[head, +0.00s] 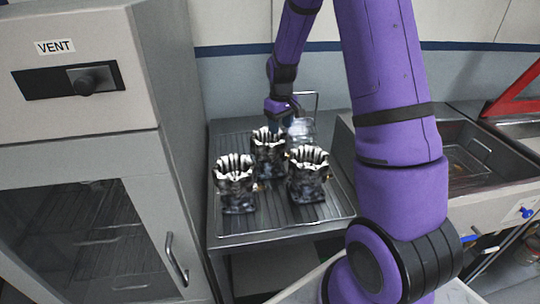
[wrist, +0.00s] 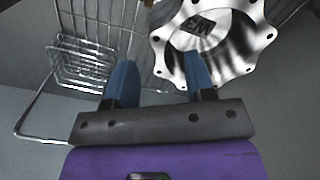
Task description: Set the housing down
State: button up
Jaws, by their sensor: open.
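Three metal housings with scalloped, flanged tops stand upright on a ribbed metal surface in the head view: a left one (head: 235,182), a right one (head: 308,174) and a rear one (head: 267,152). My gripper (head: 284,118) is just behind and above the rear one, partly hidden there. In the wrist view my gripper (wrist: 160,62) has its two blue fingers spread apart. A housing's bolt-holed flange (wrist: 228,42) lies at the right finger and partly shows between the fingers. I cannot tell whether the right finger touches it.
A wire rack (wrist: 84,62) stands at the left in the wrist view. The ribbed metal surface (head: 270,229) has bare room in front of the housings. A grey cabinet (head: 70,130) marked VENT bounds it at left, and a sink (head: 475,165) lies at right.

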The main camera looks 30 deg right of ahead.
aim_at(280, 130)
jog(key=shift+f, duration=2.3)
grip_shut()
jog(key=shift+w, duration=0.1)
